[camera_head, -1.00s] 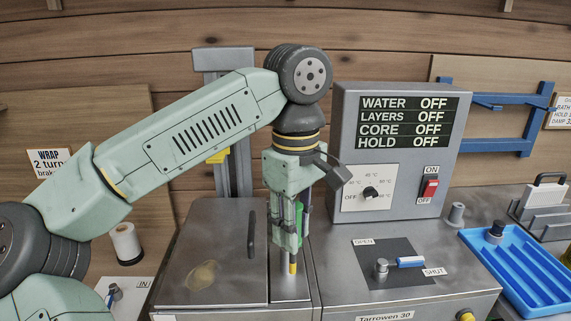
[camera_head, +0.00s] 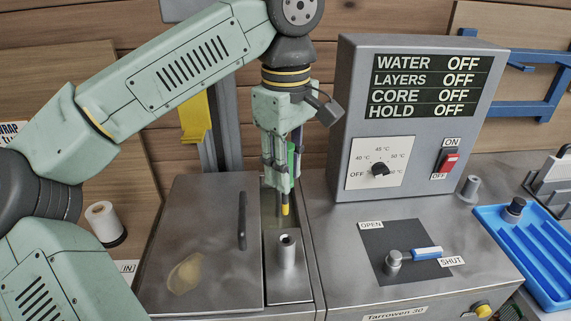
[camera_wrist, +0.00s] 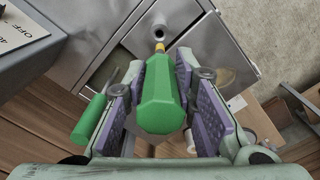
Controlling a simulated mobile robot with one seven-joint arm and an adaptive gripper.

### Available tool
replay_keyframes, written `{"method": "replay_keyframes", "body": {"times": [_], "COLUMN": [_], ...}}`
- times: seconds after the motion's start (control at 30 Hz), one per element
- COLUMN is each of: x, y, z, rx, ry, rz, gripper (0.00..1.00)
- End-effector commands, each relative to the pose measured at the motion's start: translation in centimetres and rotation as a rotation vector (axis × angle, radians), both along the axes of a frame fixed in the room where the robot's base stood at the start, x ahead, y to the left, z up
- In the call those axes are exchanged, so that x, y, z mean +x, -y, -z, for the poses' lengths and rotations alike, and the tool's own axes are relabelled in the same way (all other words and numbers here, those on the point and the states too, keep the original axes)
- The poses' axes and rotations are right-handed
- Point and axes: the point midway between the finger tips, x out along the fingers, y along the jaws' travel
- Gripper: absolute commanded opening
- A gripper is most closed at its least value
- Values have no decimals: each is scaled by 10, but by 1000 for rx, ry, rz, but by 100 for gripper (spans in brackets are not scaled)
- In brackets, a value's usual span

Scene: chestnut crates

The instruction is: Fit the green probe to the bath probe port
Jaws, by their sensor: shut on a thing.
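My gripper (camera_head: 280,180) points down and is shut on the green probe (camera_head: 292,158), whose yellow tip sticks out below the fingers. The probe also shows in the wrist view (camera_wrist: 160,105), between the purple finger pads. The bath probe port (camera_head: 287,252) is a short upright metal tube with a dark hole, on the narrow strip right of the bath lid. The tip appears above the port in the head view and apart from it. In the wrist view, the port (camera_wrist: 160,30) lies just beyond the tip. The fingers hide part of the probe.
The bath lid (camera_head: 200,240) with its dark handle is left of the port. The grey control box (camera_head: 345,100) stands close on the right, its displays reading OFF. A lever with a blue grip (camera_head: 426,253) and a blue tray (camera_head: 535,255) are further right.

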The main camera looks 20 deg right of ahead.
Motion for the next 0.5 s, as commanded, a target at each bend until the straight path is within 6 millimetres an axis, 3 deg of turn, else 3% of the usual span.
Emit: {"method": "replay_keyframes", "body": {"times": [0.27,0.5], "x": [-2,-2], "y": [1,1], "z": [11,33], "rx": [2,2], "ry": [-1,-1], "rz": [-9,-9], "gripper": [0,0]}}
